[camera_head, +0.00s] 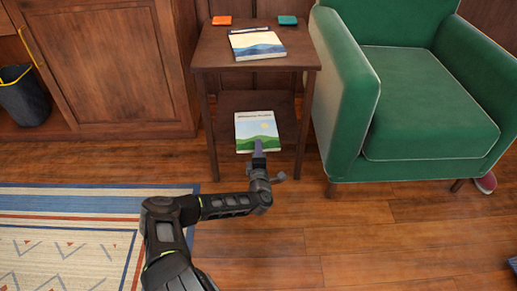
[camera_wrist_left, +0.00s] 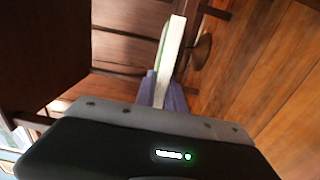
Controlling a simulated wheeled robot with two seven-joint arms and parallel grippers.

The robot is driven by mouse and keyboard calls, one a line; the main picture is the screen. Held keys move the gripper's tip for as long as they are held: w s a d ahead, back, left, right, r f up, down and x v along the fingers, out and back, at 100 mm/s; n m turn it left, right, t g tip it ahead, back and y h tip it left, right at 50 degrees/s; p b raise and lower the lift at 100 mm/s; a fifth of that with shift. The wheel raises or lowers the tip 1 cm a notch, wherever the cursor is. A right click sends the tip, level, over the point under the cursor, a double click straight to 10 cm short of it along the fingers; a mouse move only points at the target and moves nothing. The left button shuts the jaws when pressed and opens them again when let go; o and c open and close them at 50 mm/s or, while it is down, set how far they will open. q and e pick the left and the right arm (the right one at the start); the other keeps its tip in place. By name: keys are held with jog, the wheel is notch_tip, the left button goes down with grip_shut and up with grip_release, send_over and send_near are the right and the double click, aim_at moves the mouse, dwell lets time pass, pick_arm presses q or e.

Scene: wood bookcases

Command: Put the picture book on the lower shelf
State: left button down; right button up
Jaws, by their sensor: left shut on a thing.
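My left gripper (camera_head: 258,148) is shut on the near edge of the book. In the left wrist view the book (camera_wrist_left: 172,50) shows edge-on between the purple fingers (camera_wrist_left: 162,90). My right gripper is not in view.
The table top (camera_head: 212,55) holds another book (camera_head: 257,44), a pen-like item, an orange item (camera_head: 222,20) and a teal one (camera_head: 288,20). A green armchair (camera_head: 425,110) stands close on the right, a wooden cabinet (camera_head: 110,70) on the left. Table legs flank the shelf opening.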

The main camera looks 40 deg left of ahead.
pick_arm(q)
jog(key=c, duration=1.4)
grip_release()
jog(key=shift+f, duration=0.1)
jog(key=shift+s+d+r+p, duration=0.2)
jog(key=shift+s+r+p, duration=0.05)
jog(key=shift+p, duration=0.05)
jog(key=p+v, duration=0.5)
jog(key=v, duration=0.6)
jog(key=shift+s+d, duration=0.15)
jog(key=shift+f, duration=0.1)
